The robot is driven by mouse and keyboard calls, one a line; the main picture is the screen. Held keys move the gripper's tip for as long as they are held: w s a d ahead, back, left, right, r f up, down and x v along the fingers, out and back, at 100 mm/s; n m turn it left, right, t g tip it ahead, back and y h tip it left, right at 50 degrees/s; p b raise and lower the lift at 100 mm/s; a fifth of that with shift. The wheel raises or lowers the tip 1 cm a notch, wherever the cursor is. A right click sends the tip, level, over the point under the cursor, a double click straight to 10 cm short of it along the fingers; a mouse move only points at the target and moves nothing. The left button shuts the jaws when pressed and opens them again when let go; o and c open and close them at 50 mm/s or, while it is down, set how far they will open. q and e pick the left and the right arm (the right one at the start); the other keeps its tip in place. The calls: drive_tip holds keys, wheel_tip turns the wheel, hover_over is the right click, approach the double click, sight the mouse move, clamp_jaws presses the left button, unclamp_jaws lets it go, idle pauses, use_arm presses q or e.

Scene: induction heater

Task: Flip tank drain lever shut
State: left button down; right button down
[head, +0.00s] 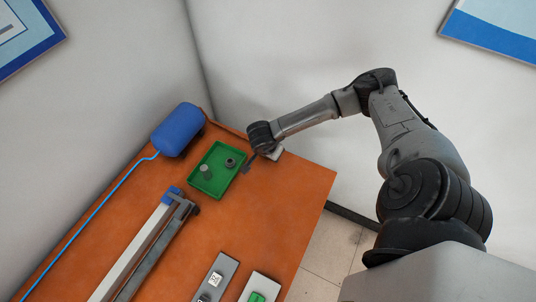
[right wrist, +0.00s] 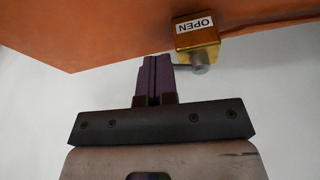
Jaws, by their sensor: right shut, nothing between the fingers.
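A small brass block (right wrist: 195,33) with a white label reading OPEN, upside down in the right wrist view, sits at the edge of the orange surface. A grey round knob and thin bar (right wrist: 200,60), which look like the drain lever, stick out below it. My right gripper (right wrist: 153,70) has its purple fingers closed together, empty, just left of the bar; I cannot tell whether they touch it. In the head view the blue tank (head: 178,129) lies at the table's far left corner. My right arm reaches over the table's far edge. I cannot make out the valve there. My left gripper is not in view.
A green tray (head: 204,188) with small grey parts lies on the orange table (head: 240,225) near the wrist. A long rail (head: 140,250) and a blue hose (head: 85,215) run along the left. Two switch boxes (head: 217,277) (head: 258,289) stand in front. Walls close in behind.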

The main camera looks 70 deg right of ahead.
drive_tip(key=shift+s+d+f+n+t+b, duration=0.3)
drive_tip(key=shift+s+d+n+b, duration=0.15)
drive_tip(key=shift+n, duration=0.55)
drive_tip(key=shift+s+d+r, duration=0.1)
drive_tip(key=shift+s+d, duration=0.1)
drive_tip(key=shift+d, duration=0.15)
drive_tip(key=shift+r, duration=0.1)
drive_tip(key=shift+s+a+r, duration=0.1)
drive_tip(key=shift+s+a, duration=0.05)
drive_tip(key=shift+a, duration=0.35)
drive_tip(key=a, duration=0.3)
drive_tip(key=shift+s+r, duration=0.1)
drive_tip(key=shift+r, duration=0.1)
drive_tip(key=v, duration=1)
